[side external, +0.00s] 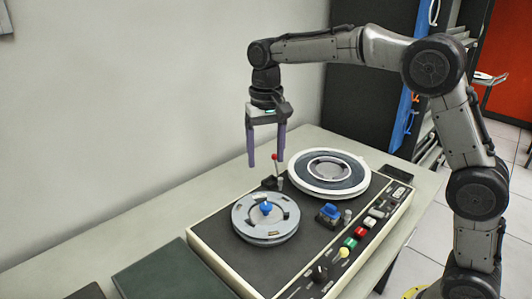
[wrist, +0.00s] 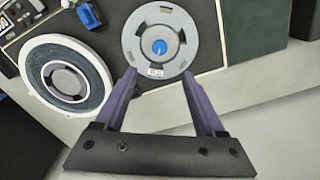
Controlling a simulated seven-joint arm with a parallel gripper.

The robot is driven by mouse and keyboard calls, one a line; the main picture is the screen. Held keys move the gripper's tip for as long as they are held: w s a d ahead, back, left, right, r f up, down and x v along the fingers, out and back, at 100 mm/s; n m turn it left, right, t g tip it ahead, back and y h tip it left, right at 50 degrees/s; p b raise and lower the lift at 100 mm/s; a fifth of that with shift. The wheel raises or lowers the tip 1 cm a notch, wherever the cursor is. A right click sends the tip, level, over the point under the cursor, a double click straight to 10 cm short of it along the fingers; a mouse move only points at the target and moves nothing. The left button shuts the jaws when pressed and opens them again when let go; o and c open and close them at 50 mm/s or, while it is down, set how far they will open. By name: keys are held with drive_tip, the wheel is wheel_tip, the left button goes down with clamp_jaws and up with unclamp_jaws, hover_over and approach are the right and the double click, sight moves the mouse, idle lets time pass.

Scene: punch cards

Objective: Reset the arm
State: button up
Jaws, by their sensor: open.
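My gripper (side external: 266,165) points straight down with its purple fingers apart and nothing between them. It hangs above the back edge of a tape machine (side external: 310,240), near a small red-tipped lever. In the wrist view my gripper (wrist: 163,75) shows its two fingers spread, with the grey reel (wrist: 185,42) beyond their tips. In the side view the grey reel (side external: 245,222) lies on the machine with a blue hub knob (side external: 266,208). My arm is raised and bent, its upper links level above the machine.
A white-rimmed reel (side external: 300,180) with dark tape lies on the machine's far side; it also shows in the wrist view (wrist: 37,62). Coloured buttons (side external: 350,243) and a blue part (side external: 329,211) stand near the front. A dark box (side external: 160,272) is at left. A wall stands behind the table (side external: 140,228).

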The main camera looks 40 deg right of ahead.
drive_tip(key=shift+r, duration=0.15)
drive_tip(key=s+d+r+t, duration=0.2)
drive_tip(key=s+r, duration=0.3)
drive_tip(key=s, duration=0.3)
drive_tip(key=s+d+r+t, duration=0.2)
drive_tip(key=s+r, duration=0.2)
drive_tip(key=s, duration=0.4)
drive_tip(key=s+f+n+t, duration=0.1)
drive_tip(key=s+f+n, duration=0.4)
drive_tip(key=s+f, duration=0.5)
drive_tip(key=s, duration=0.2)
drive_tip(key=shift+s+d+f+t, duration=0.15)
drive_tip(key=shift+s+d+t, duration=0.1)
drive_tip(key=shift+s+t, duration=0.05)
idle(0.3)
